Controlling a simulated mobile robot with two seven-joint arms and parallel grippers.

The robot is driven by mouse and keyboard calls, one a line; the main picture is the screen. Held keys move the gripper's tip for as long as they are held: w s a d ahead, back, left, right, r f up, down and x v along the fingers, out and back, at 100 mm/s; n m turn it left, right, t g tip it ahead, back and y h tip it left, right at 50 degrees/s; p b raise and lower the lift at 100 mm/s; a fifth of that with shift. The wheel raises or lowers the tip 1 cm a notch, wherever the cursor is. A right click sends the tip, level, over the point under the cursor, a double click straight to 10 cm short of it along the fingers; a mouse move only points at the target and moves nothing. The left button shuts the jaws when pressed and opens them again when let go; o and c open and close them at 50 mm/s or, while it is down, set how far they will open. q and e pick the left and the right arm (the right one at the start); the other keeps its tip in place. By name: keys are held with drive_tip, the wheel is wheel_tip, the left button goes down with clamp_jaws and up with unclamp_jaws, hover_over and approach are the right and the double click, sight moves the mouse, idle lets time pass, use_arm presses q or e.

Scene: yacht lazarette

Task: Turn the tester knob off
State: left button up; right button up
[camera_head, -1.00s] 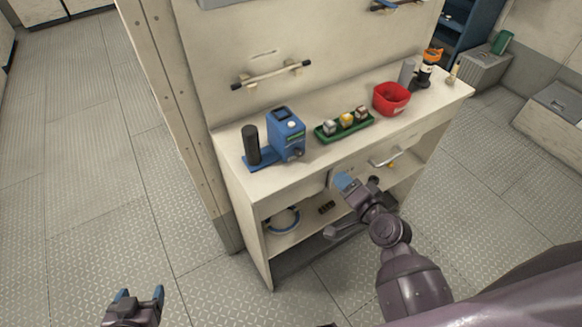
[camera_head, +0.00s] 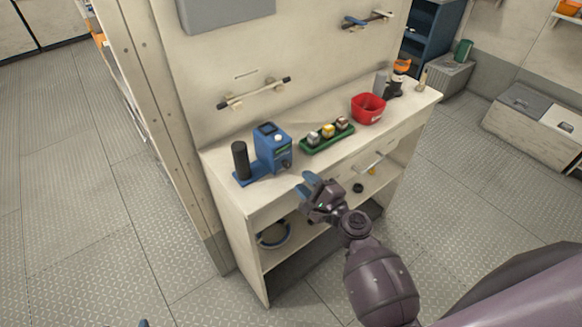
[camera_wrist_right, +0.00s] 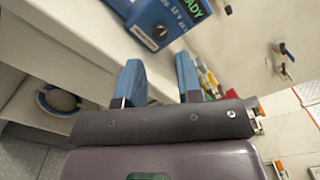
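The blue tester (camera_head: 270,150) stands on the cabinet top, at the left end, with a black cylinder (camera_head: 240,160) beside it on the same blue base. Its dark knob (camera_head: 287,163) is low on the tester's front. In the right wrist view the knob (camera_wrist_right: 160,32) is at the top, beside a green display reading "READY"; its exact setting is too small to tell. My right gripper (camera_head: 309,183) is in front of the counter edge, just right of and below the tester. Its blue fingers (camera_wrist_right: 159,76) are apart and empty, not touching the knob. Only a tip of my left gripper (camera_head: 145,323) shows.
A green tray (camera_head: 328,141) with several small items and a red bin (camera_head: 368,109) stand right of the tester. A wall rail (camera_head: 253,93) is above the counter. The floor at left is clear.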

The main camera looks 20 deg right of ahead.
sight(289, 167)
drive_tip(key=x, duration=0.5)
drive_tip(key=shift+w+a, duration=0.25)
drive_tip(key=shift+w, duration=0.35)
use_arm(q)
drive_tip(key=shift+s+a+f, duration=0.1)
drive_tip(key=shift+s+a, duration=0.05)
drive_tip(key=shift+s, duration=0.3)
use_arm(e)
clamp_jaws()
use_arm(q)
drive_tip(key=shift+w, duration=0.1)
